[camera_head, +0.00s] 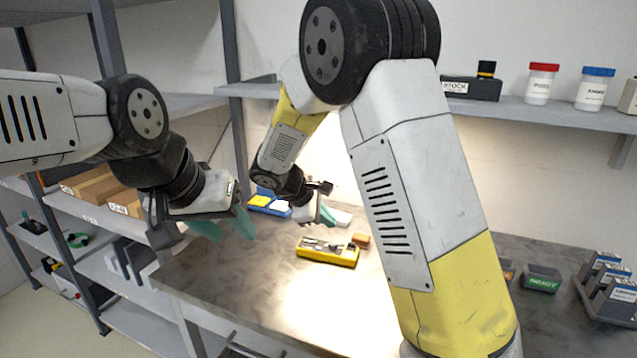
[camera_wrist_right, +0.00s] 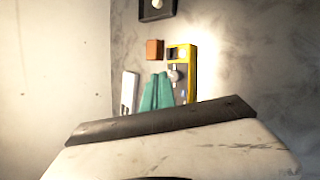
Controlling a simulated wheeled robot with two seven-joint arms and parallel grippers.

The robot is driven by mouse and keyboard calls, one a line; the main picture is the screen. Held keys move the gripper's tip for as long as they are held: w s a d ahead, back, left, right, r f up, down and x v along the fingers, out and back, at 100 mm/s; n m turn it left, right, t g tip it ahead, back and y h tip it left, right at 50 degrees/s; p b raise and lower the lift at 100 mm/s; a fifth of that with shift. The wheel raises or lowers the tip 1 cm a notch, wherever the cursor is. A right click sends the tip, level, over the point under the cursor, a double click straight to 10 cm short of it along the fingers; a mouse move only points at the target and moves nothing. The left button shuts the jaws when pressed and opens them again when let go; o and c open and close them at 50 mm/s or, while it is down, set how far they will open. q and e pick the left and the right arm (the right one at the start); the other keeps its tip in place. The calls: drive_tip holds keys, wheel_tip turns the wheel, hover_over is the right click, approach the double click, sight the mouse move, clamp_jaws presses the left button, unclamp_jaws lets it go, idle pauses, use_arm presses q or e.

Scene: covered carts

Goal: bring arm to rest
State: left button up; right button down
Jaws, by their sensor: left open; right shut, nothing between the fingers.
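My left gripper (camera_head: 226,226) shows in the head view over the left end of the grey workbench (camera_head: 225,280). Its teal fingers are spread apart, with nothing between them. My right gripper (camera_head: 327,215) is further back, near the wall, behind and left of my large right arm (camera_head: 400,170). In the right wrist view its teal fingers (camera_wrist_right: 157,92) are together and hold nothing. A yellow tray (camera_head: 328,262) with small metal parts lies on the bench in front of it; it also shows in the wrist view (camera_wrist_right: 193,60).
An orange block (camera_head: 360,239) sits beside the tray. A blue bin (camera_head: 262,209) stands behind. Dark boxes, one a green-labelled bin (camera_head: 541,279), stand at right. The shelf (camera_head: 520,110) above holds jars. A left rack holds cardboard boxes (camera_head: 95,189). The bench front is clear.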

drive_tip(key=s+d+r+m+y, duration=0.2)
drive_tip(key=s+d+r+m, duration=0.2)
drive_tip(key=s, duration=0.4)
drive_tip(key=s+d+r+m+y, duration=0.3)
drive_tip(key=s+d+r+m, duration=0.1)
drive_tip(key=s, duration=0.5)
drive_tip(key=s+d+r+m+t+y, duration=0.1)
drive_tip(key=s+d+r+m+y, duration=0.2)
drive_tip(key=s+r+m, duration=0.3)
drive_tip(key=shift+s+d+r+m, duration=0.3)
drive_tip(key=shift+s+d+m, duration=0.2)
drive_tip(key=shift+s, duration=0.8)
